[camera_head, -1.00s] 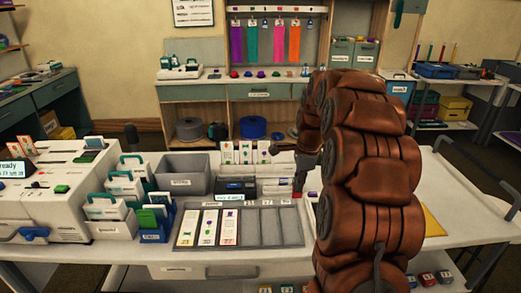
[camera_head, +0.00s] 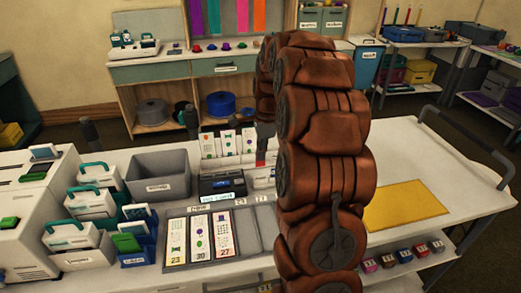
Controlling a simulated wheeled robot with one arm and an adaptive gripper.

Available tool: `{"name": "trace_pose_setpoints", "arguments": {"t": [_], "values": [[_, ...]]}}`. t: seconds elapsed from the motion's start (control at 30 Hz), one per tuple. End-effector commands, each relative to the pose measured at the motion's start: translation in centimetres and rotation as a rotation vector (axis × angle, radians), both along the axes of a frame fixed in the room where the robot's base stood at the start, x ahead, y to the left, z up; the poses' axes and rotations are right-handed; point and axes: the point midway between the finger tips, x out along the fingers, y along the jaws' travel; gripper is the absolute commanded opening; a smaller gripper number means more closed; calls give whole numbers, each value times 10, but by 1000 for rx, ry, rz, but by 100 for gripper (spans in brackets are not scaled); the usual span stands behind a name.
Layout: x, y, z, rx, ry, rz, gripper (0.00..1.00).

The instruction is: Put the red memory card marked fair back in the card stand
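My gripper (camera_head: 264,142) is small, dark and partly hidden behind my brown arm. A small red piece with a pale edge, which looks like the red memory card (camera_head: 261,158), hangs at its fingertips, above the back of the bench. The gripper appears shut on it; its marking is too small to read. A stand with several upright white picture cards (camera_head: 228,144) is just left of the gripper. A blue holder with green cards (camera_head: 137,243) stands at the front left. I cannot tell which of these is the card stand.
A black box (camera_head: 222,184) stands in front of the picture cards. A grey tray (camera_head: 245,226) with white strips lies nearer. Bare bench and a yellow mat (camera_head: 405,205) are right of my arm.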

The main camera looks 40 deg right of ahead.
Motion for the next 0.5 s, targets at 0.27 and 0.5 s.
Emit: {"name": "trace_pose_setpoints", "arguments": {"t": [0.27, 0.5], "values": [[-1, -1, -19, 1, 2, -2, 0], [-2, -1, -32, 1, 3, -3, 0]]}}
